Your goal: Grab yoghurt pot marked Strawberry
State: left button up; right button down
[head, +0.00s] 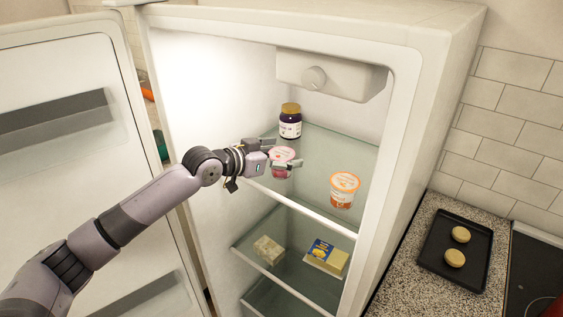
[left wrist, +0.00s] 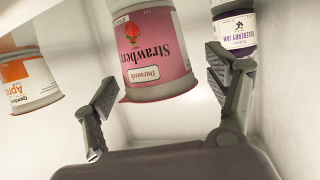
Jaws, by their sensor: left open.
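The pink and white strawberry yoghurt pot (head: 284,156) stands on the upper glass shelf of the open fridge. In the left wrist view it (left wrist: 156,55) appears upside down, with its Strawberry label readable, between and beyond the fingertips. My left gripper (head: 281,155) is open at the pot, reaching in from the left. In the left wrist view the two fingers (left wrist: 160,80) are spread apart, with no clear contact on the pot. The pot is partly hidden by the gripper in the head view. My right gripper is not in view.
An orange and white apricot pot (head: 343,190) stands right of the strawberry pot. A blueberry jam jar (head: 290,121) stands behind it. The shelf's front edge (head: 300,210) runs below my gripper. The open fridge door (head: 60,150) is at left.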

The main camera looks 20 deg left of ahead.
pick_arm(q)
jog(key=shift+c, duration=0.5)
jog(key=c, duration=1.3)
